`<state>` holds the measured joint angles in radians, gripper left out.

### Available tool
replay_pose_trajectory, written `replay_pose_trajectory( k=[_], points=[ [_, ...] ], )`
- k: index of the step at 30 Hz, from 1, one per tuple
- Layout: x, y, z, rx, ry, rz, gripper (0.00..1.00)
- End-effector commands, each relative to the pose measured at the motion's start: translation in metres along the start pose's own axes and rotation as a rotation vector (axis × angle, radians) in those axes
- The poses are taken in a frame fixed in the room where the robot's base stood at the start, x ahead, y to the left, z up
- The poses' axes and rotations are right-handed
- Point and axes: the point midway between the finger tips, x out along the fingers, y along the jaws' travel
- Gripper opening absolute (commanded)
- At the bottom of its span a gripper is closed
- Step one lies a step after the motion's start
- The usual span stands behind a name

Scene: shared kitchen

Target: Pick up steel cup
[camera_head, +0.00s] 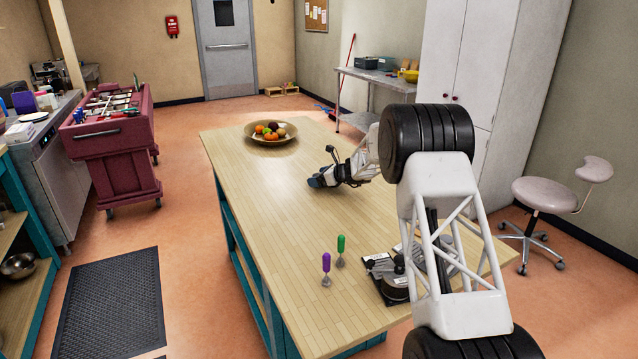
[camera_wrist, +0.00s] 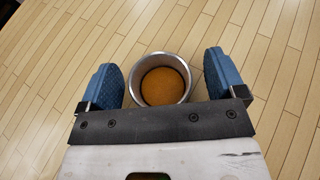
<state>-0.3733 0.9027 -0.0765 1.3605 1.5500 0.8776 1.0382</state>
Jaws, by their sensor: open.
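In the wrist view, the steel cup (camera_wrist: 138,66) stands upright on the wooden table, with an orange-brown inside or content. My gripper (camera_wrist: 160,78) is open, with one blue finger to the left of the cup and the other to the right. A gap shows between each finger and the cup. In the head view my gripper (camera_head: 318,181) is low over the middle of the wooden table (camera_head: 265,185). The cup is not visible there, hidden by the gripper.
A bowl of fruit (camera_head: 290,136) stands at the table's far end. A purple-handled tool (camera_head: 326,264) and a green-handled tool (camera_head: 341,246) stand near the front, beside a dark device (camera_head: 395,287). The table's left half is mostly clear.

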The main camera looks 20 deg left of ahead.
Motion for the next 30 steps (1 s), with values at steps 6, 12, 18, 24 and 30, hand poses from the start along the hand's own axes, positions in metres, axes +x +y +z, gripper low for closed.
replay_pose_trajectory(
  k=[6,12,18,24,30],
  points=[
    [-0.0001,0.0001,0.0,0.0,0.0,0.0,0.89],
    [-0.0001,0.0002,0.0,0.0,0.0,0.0,0.88],
    [-0.0001,0.0002,0.0,0.0,0.0,0.0,0.57],
    [-0.0002,0.0001,0.0003,0.0,0.0,0.0,0.29],
    [-0.0003,0.0001,0.0005,-0.001,0.0,0.0,0.29]
  ],
)
